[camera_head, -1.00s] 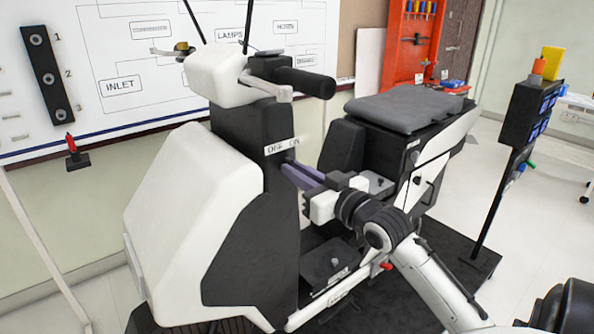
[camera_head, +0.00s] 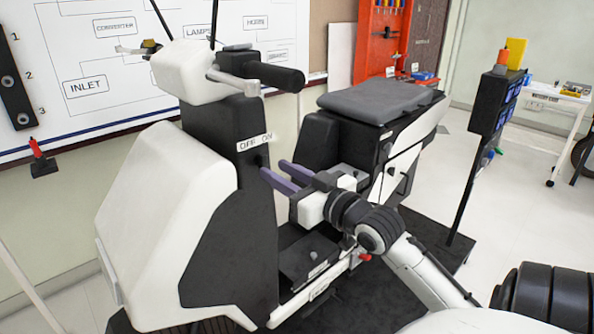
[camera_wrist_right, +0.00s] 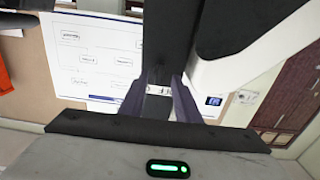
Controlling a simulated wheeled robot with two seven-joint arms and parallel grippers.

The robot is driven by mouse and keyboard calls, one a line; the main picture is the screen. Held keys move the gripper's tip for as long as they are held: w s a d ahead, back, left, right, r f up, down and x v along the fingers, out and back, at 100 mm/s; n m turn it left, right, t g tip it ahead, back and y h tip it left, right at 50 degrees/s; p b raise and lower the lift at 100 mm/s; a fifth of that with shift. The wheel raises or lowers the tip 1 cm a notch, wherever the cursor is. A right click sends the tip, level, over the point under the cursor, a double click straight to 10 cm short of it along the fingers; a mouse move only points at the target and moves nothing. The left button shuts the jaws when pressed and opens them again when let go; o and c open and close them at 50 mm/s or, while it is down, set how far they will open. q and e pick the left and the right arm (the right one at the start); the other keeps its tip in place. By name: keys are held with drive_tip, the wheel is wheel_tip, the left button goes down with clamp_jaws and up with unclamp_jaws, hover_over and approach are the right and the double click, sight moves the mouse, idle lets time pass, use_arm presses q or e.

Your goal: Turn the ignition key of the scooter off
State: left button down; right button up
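The white and black scooter (camera_head: 215,215) stands in the middle of the head view. Its dark front column carries a white OFF/ON label (camera_head: 254,142). My right gripper (camera_head: 272,168) is just in front of the column, a little below the label, with its two purple-grey fingers apart. The right wrist view also shows the fingers (camera_wrist_right: 160,100) spread on either side, with the dark column ahead between them. I cannot clearly make out the ignition key; the fingers and the dark column leave it hidden or too small to tell. My left gripper is not in view.
The handlebar grip (camera_head: 276,76) juts out above my right gripper, and the grey seat (camera_head: 378,100) lies behind it. A dark post with a panel (camera_head: 492,104) stands to the right. A whiteboard (camera_head: 75,55) is behind the scooter.

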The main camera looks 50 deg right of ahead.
drive_tip(key=s, duration=0.7)
drive_tip(key=shift+a, duration=0.4)
drive_tip(key=shift+f, duration=0.1)
drive_tip(key=s+a+f+g+y, duration=0.1)
drive_tip(key=a+f+g, duration=0.3)
drive_tip(key=f, duration=0.9)
drive_tip(key=s+a+f+g+y, duration=0.15)
drive_tip(key=a+f, duration=0.45)
drive_tip(key=f, duration=0.7)
drive_tip(key=s+a+f+n+g+y, duration=0.1)
drive_tip(key=s+a+f+g, duration=0.1)
drive_tip(key=s+a+f, duration=0.3)
drive_tip(key=s+a+f+n+g, duration=0.2)
drive_tip(key=s+a+f, duration=0.2)
drive_tip(key=a+f, duration=0.5)
drive_tip(key=a, duration=0.2)
drive_tip(key=shift+s+a+f+y, duration=0.25)
drive_tip(key=shift+s+a+y, duration=0.1)
drive_tip(key=shift+s, duration=0.05)
